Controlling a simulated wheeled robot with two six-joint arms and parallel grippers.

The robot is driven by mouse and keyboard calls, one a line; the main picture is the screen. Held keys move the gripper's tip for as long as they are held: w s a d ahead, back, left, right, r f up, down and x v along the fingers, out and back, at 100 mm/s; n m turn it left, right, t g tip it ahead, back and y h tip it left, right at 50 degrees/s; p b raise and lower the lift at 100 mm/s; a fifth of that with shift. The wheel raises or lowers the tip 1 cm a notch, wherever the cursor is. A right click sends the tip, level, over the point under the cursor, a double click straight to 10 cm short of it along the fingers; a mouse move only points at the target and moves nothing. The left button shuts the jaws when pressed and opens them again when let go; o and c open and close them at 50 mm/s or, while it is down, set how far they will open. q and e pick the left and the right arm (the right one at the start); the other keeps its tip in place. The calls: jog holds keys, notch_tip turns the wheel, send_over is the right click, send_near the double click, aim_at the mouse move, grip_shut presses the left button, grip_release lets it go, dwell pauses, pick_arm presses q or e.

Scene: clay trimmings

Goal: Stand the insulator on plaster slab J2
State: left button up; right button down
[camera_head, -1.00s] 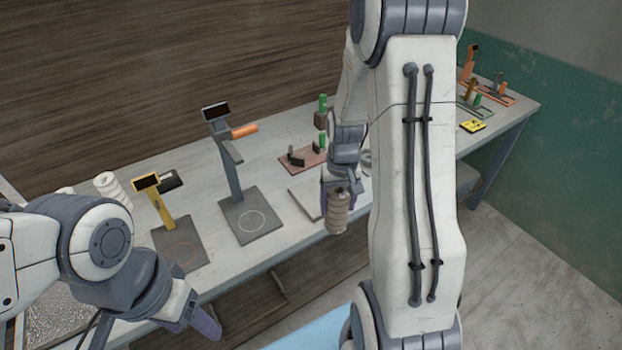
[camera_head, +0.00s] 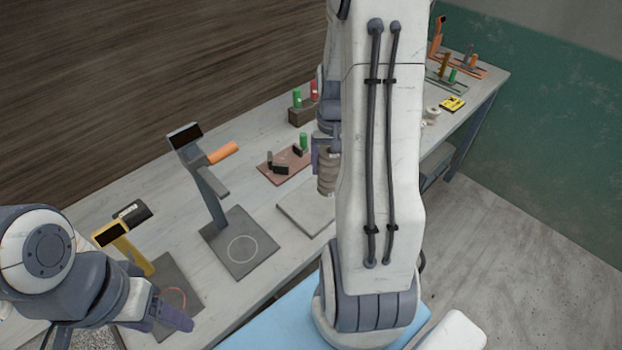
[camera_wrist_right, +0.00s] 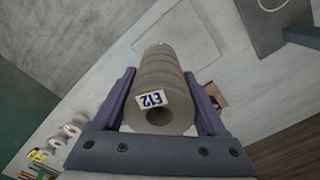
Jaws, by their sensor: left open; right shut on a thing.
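My right gripper (camera_wrist_right: 160,112) is shut on a grey-brown ribbed insulator (camera_wrist_right: 163,75) with a white tag reading "E12". In the head view the insulator (camera_head: 327,172) hangs about upright over or beside a pale flat slab (camera_head: 296,213), partly hidden by my right arm. The slab also shows beyond the insulator in the right wrist view (camera_wrist_right: 208,45). I cannot read a J2 mark on it, nor tell whether the insulator touches it. My left gripper (camera_head: 172,322) is open and empty at the lower left, near the table's front edge.
A grey stand with an orange handle (camera_head: 222,152) and a yellow stand (camera_head: 138,262) stand left of the slab. A reddish board with small parts (camera_head: 268,175) lies behind it. White ribbed pieces (camera_wrist_right: 62,136) and a yellow sign (camera_head: 452,104) lie to the right.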

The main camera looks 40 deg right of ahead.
jog(key=w+a+f, duration=0.1)
jog(key=f, duration=0.1)
jog(key=w+a+f+p, duration=0.1)
jog(key=f, duration=0.1)
jog(key=w+a+f, duration=0.1)
jog(key=f, duration=0.1)
jog(key=shift+p, duration=0.3)
jog(key=shift+f, duration=0.2)
jog(key=shift+f, duration=0.2)
grip_release()
jog(key=shift+r, duration=0.15)
